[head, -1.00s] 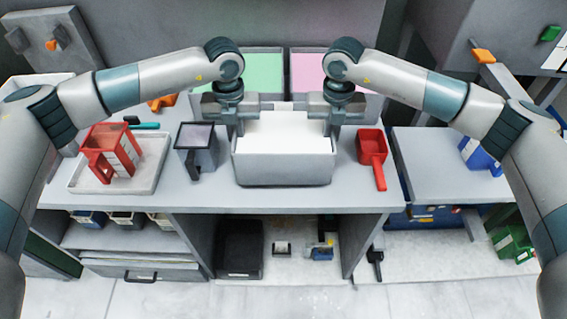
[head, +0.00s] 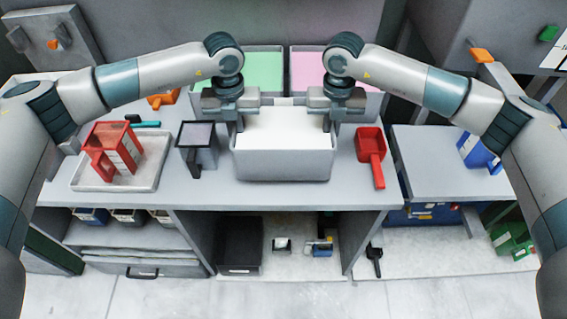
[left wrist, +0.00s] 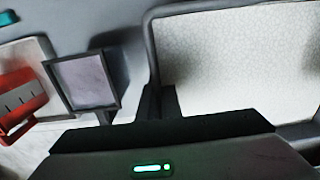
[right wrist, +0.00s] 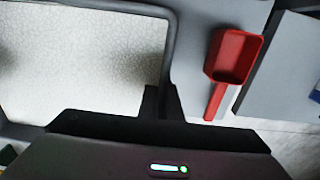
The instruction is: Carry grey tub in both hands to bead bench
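The grey tub (head: 283,166), full of white beads or foam, is upright over the middle of the bench (head: 345,188) in the head view. Whether its base touches the bench, I cannot tell. My left gripper (head: 240,122) is shut on the tub's left wall. My right gripper (head: 328,122) is shut on its right wall. The white fill also shows in the left wrist view (left wrist: 235,60) and the right wrist view (right wrist: 80,60). The fingers straddle the rim in both wrist views. No bench is marked as the bead bench.
A red scoop (head: 371,147) lies close right of the tub. Green (head: 262,68) and pink (head: 305,68) bins stand behind. A separate bench (head: 430,160) is at right.

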